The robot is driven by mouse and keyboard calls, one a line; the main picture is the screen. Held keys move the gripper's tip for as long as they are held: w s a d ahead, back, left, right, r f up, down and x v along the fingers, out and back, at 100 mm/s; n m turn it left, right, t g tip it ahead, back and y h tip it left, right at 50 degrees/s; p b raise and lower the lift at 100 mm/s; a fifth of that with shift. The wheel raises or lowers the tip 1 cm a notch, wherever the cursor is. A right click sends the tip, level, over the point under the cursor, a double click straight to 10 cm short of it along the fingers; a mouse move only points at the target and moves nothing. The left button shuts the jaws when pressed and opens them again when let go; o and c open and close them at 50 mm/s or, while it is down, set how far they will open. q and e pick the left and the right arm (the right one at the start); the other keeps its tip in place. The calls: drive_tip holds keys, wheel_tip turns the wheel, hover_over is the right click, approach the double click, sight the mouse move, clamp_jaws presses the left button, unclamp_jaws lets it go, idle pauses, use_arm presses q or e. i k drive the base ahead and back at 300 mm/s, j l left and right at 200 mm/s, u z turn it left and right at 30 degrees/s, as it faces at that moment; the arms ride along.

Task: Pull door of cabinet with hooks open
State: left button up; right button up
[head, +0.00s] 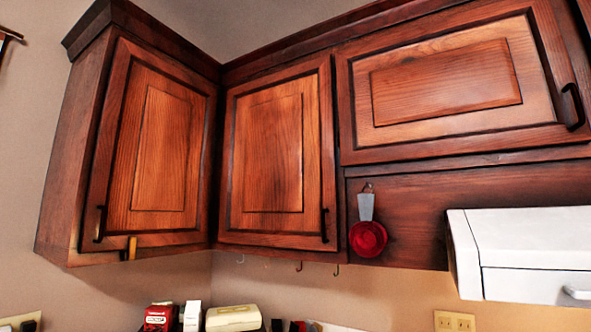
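The middle corner cabinet door (272,150) is a reddish-brown wood panel with a dark frame and looks shut. Its dark vertical handle (324,225) is at the lower right of the door. Small hooks (298,266) hang below this cabinet's bottom edge. The left cabinet door (160,150) also looks shut, with a dark handle (99,224) at its lower left. A small brass-coloured piece (131,248) sits at that cabinet's lower edge. Neither of my grippers is in view.
A wide upper door (450,85) with a dark handle (571,106) is at the right. A red round utensil (368,238) hangs below it. A white appliance (520,255) juts out at lower right. Boxes (158,317) and a cream case (233,318) stand below the cabinets.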

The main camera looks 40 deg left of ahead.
sight(279, 190)
drive_tip(key=u, duration=1.55)
